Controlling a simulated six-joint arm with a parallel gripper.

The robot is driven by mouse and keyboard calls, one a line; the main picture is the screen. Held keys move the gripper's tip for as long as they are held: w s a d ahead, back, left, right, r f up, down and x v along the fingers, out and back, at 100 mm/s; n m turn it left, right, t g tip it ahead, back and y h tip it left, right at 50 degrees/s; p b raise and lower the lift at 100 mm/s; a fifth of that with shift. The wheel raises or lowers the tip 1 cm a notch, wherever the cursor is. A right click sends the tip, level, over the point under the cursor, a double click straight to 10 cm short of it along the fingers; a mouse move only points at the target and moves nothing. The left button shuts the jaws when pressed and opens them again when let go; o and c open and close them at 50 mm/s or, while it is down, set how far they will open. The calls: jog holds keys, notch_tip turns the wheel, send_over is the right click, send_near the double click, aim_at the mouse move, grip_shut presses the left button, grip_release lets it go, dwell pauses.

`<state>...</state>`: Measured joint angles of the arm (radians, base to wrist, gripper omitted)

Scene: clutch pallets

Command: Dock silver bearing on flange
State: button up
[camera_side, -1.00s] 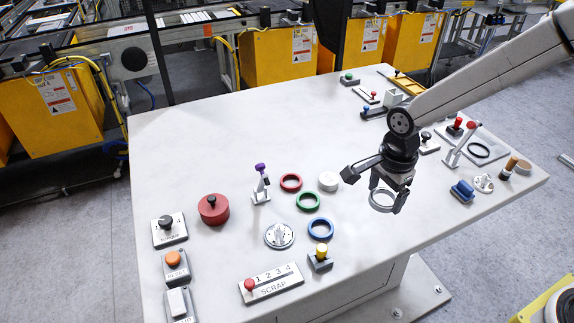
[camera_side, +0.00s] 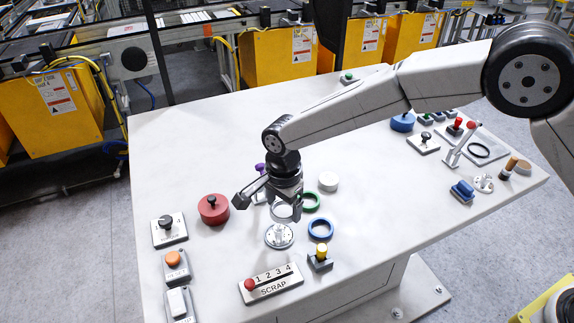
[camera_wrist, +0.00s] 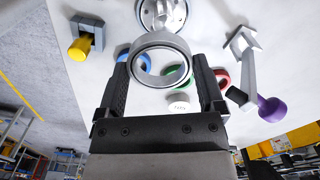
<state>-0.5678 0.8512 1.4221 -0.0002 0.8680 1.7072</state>
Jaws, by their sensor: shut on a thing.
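The silver bearing (camera_side: 282,218) is a plain ring held between the fingers of my gripper (camera_side: 284,211), and it also shows in the wrist view (camera_wrist: 160,39). My gripper (camera_wrist: 160,62) is shut on it, one finger at each side. The silver flange (camera_side: 279,237) is a round plate with a raised hub, standing on the table just in front of the ring in the side view. In the wrist view the flange (camera_wrist: 165,14) lies just beyond the ring's edge, partly hidden by it. The bearing appears above the table and apart from the flange.
A blue ring (camera_side: 321,237), a green ring (camera_side: 317,203) and a white disc (camera_side: 328,181) lie to the right. A red ring (camera_wrist: 222,78) and a purple-knobbed lever (camera_wrist: 272,109) are close by. A red round block (camera_side: 214,215) stands left, the SCRAP panel (camera_side: 272,284) in front.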

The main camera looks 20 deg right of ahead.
aim_at(279, 227)
jog(key=shift+w+a+f, duration=0.1)
jog(key=shift+a+f, duration=0.05)
jog(key=shift+a, duration=0.45)
jog(key=shift+f, duration=0.25)
jog(key=shift+f, duration=2.6)
jog(key=shift+f, duration=0.65)
jog(key=o, duration=1.1)
jog(key=shift+c, duration=0.2)
notch_tip(279, 227, up, 11)
dwell(0.4)
jog(key=shift+d, duration=0.1)
dwell(0.4)
